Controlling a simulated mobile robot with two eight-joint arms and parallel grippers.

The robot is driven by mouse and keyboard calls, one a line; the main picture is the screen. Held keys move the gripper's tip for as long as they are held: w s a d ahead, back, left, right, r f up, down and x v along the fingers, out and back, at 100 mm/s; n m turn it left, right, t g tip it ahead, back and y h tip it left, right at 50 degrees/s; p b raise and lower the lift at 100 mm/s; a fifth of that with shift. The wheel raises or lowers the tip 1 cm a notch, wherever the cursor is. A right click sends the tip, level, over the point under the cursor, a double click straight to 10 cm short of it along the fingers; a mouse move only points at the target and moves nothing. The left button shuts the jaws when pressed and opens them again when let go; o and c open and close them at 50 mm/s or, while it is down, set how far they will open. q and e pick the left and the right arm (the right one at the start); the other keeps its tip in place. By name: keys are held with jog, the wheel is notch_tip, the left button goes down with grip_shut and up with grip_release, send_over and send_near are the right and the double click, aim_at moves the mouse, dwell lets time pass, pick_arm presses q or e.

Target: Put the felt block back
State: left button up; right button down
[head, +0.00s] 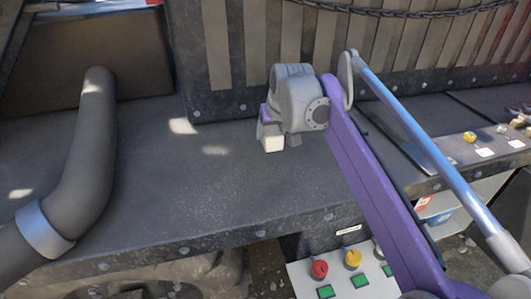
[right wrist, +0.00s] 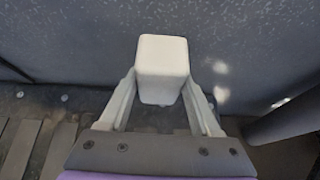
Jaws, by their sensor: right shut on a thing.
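The pale felt block (head: 272,143) is held in my right gripper (head: 279,139), above the dark speckled deck in the head view. In the right wrist view, the whitish block (right wrist: 162,68) sits between the two grey fingers of the right gripper (right wrist: 162,85), which are shut on it. Its near end faces the wrist camera. The gripper points down toward the deck (head: 190,190). Whether the block touches the deck is hard to tell. My left gripper is out of view.
A thick dark pipe (head: 92,160) rises at the left. A slatted panel (head: 240,60) with a chain (head: 400,12) stands behind. A button panel (head: 335,275) is below the deck's front edge. A blue-grey bar (head: 420,140) crosses the right side. The deck's middle is clear.

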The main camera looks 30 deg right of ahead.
aim_at(272, 146)
jog(key=f, duration=0.4)
jog(key=shift+s+f, duration=0.3)
jog(key=shift+s, duration=0.05)
jog(key=shift+w+f, duration=0.1)
jog(key=shift+f, duration=2)
jog(key=shift+f+b, duration=0.2)
jog(key=shift+b, duration=0.1)
jog(key=shift+c, duration=0.5)
grip_release()
jog(key=shift+r, duration=0.15)
